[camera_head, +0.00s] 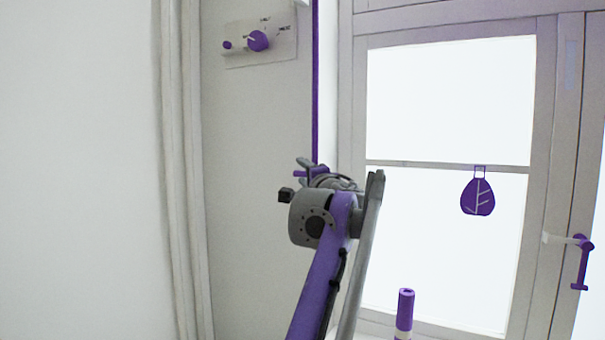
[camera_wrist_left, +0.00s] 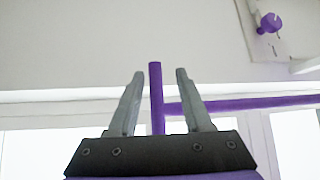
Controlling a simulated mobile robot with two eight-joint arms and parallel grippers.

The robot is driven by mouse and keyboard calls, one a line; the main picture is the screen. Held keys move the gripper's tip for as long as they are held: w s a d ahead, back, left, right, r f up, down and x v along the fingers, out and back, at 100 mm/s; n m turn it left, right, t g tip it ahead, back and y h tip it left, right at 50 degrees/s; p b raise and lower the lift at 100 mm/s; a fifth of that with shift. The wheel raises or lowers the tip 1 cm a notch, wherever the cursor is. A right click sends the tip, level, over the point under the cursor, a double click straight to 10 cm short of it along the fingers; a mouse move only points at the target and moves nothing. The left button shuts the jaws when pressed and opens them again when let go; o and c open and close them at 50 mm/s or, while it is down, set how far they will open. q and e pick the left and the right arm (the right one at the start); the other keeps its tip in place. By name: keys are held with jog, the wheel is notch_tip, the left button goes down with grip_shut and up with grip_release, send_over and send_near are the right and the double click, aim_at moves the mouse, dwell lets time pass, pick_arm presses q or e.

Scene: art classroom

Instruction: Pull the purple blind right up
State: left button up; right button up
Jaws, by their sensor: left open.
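A thin purple cord or rod (camera_head: 315,80) runs down the wall beside the window frame. At its lower end is a short purple crossbar (camera_head: 299,173), partly hidden by my left gripper (camera_head: 308,172). In the left wrist view the crossbar (camera_wrist_left: 155,85) lies between the two open fingers of the left gripper (camera_wrist_left: 160,73), with gaps on both sides. The purple cord or rod (camera_wrist_left: 250,103) goes off to the right there, passing the right finger. I cannot make out a purple blind cloth on the window. My right gripper is not in view.
A purple window handle (camera_head: 582,262) is at the right. A knob panel (camera_head: 275,50) is on the wall. A purple cylinder (camera_head: 405,308) stands low down.

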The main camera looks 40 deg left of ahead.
pick_arm(q)
jog(key=b+v, duration=0.1)
jog(key=v, duration=0.9)
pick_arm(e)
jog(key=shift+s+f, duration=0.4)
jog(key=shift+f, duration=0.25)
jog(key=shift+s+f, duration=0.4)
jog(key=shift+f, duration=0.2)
